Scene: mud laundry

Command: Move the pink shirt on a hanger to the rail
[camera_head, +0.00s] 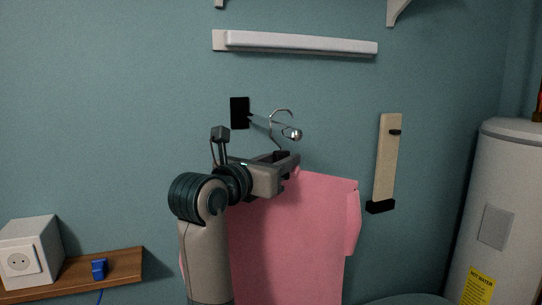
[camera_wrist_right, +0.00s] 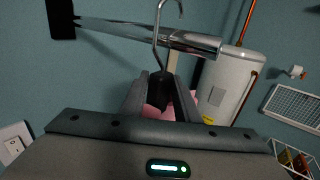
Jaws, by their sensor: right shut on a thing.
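The pink shirt (camera_head: 300,235) hangs from a hanger below my right gripper (camera_head: 287,160). It also shows as a small pink patch behind the fingers in the right wrist view (camera_wrist_right: 152,112). The right gripper is shut on the hanger just under its metal hook (camera_head: 281,113). The rail (camera_head: 262,122) is a short metal rod standing out from a black wall plate (camera_head: 240,112). The hook's top is above the rail, and its shank crosses the rod in the right wrist view (camera_wrist_right: 195,42). I cannot tell whether the hook is around or beside the rod. My left gripper is out of view.
A white wall bar (camera_head: 295,42) is above the rail. A wooden wall strip (camera_head: 386,160) and a white water heater (camera_head: 505,215) are to the right. A wooden shelf (camera_head: 125,264) with a white socket box (camera_head: 30,250) is at lower left.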

